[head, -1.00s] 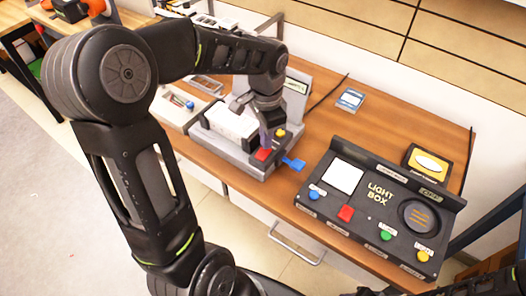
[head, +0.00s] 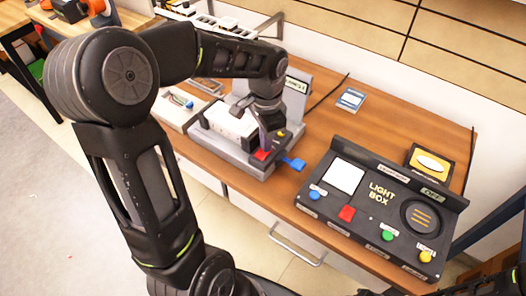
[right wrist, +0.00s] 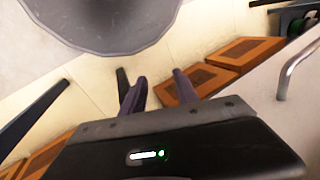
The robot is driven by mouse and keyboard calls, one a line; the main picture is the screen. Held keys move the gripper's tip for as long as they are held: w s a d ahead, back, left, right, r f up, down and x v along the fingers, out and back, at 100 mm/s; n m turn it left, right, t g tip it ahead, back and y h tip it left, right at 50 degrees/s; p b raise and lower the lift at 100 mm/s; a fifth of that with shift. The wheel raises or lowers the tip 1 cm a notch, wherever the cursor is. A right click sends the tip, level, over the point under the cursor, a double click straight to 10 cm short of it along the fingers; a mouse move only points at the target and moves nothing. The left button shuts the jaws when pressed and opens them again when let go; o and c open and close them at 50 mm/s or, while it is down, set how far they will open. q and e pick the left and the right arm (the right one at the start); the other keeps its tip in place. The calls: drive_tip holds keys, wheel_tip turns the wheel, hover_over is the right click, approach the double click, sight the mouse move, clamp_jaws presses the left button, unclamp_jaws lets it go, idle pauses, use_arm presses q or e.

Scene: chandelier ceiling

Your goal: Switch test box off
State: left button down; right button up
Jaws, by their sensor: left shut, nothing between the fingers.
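A grey box (head: 240,163) stands on the wooden bench, with a white block on its left part and an upright back panel. Its panel label is too small to read, so I cannot confirm it is the test box. My right gripper (right wrist: 160,92) is open and empty, away from the box.
A black box marked LIGHT BOX (head: 375,215) stands to the right, with blue, red, green and yellow buttons. A yellow-and-black item (head: 429,162) and a blue card (head: 351,98) lie behind it. A drawer handle (head: 297,246) sticks out from the bench front.

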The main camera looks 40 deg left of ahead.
use_arm(q)
wheel_tip(320, 180, up, 7)
drive_tip(key=p, duration=0.5)
drive_tip(key=shift+p, duration=0.3)
drive_tip(key=shift+f, duration=0.1)
idle(0.6)
